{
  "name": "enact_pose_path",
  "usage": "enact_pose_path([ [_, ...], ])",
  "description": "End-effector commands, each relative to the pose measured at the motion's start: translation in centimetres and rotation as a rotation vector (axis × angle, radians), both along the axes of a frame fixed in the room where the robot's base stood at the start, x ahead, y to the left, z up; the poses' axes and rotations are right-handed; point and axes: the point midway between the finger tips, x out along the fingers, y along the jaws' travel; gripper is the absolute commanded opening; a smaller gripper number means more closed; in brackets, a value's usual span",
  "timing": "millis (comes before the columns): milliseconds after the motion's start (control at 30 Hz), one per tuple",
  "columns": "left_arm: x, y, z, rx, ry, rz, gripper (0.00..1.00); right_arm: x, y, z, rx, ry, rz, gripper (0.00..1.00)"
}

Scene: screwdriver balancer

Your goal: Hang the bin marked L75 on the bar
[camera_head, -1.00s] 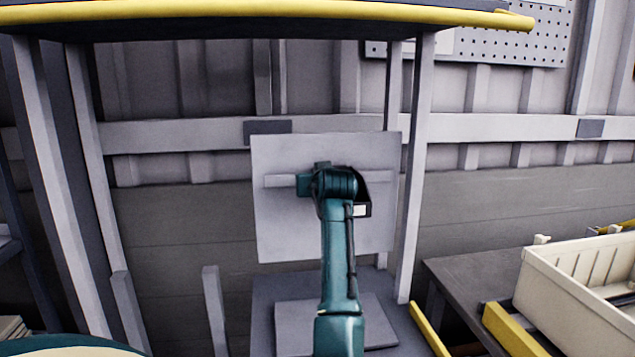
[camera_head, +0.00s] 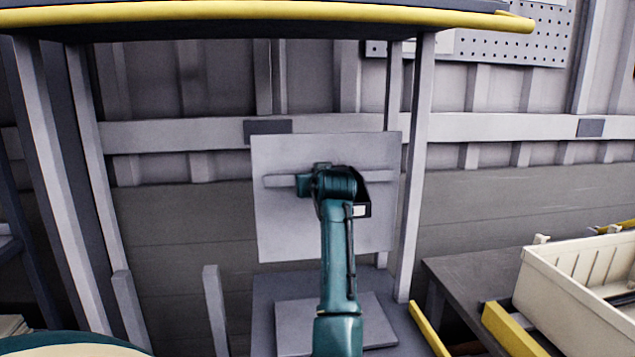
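A pale horizontal bar (camera_head: 280,181) is fixed across a square light-grey panel (camera_head: 285,235) in the middle of the view. A teal arm rises from the bottom centre, and I take it to be my right one. Its gripper (camera_head: 322,180) is in front of the bar, with its fingers hidden behind the wrist. A dark bin (camera_head: 366,194) with a white label (camera_head: 361,211) shows in part just right of the wrist, at bar height. The label's text is too small to read. I cannot tell whether the bin touches the bar or is gripped. My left gripper is out of view.
A yellow-edged shelf (camera_head: 250,12) spans the top, carried by grey posts (camera_head: 417,160). A cream crate (camera_head: 560,290) sits on a dark table (camera_head: 455,272) at the lower right. A flat grey plate (camera_head: 290,335) lies below the panel. The space left of the panel is open.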

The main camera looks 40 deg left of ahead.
Motion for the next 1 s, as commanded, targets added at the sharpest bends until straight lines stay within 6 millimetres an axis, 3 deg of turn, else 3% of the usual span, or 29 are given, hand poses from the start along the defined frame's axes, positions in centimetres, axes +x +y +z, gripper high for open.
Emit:
enact_pose_path([
  [1000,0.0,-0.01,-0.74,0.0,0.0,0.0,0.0,0.0,-0.01,-0.18,0.0,0.0,0.0,0.36],
])
